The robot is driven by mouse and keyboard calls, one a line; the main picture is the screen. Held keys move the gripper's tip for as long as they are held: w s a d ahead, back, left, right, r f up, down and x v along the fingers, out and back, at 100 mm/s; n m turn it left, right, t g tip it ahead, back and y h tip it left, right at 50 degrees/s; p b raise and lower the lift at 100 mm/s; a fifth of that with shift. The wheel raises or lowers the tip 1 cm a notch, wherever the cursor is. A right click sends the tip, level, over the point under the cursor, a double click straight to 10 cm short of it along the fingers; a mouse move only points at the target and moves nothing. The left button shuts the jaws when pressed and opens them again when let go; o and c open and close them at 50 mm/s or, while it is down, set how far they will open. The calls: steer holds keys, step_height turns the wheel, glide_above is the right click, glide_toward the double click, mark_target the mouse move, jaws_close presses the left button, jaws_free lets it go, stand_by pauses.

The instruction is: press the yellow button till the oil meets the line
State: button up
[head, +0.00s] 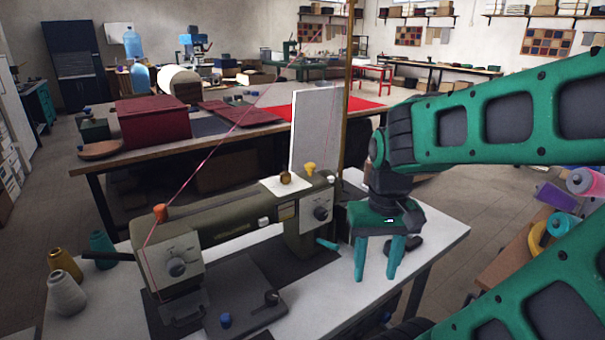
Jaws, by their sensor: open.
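The yellow button (310,168) stands on top of the right end of the olive-green sewing machine (235,220). A small round amber part (285,177), perhaps the oil glass, sits just left of it on a white patch (270,188). It is too small to tell an oil level or a line. My gripper (376,277) points down, open, with its two teal fingers apart and nothing visible between them. It is to the right of the machine and lower in the picture than the yellow button, apart from it.
A white upright panel (316,128) stands behind the button, near a brass pole (347,85). A red thread runs down to the machine. The white tabletop (430,238) is mostly bare at the right.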

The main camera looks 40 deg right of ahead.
jaws_close()
stand_by(1.6)
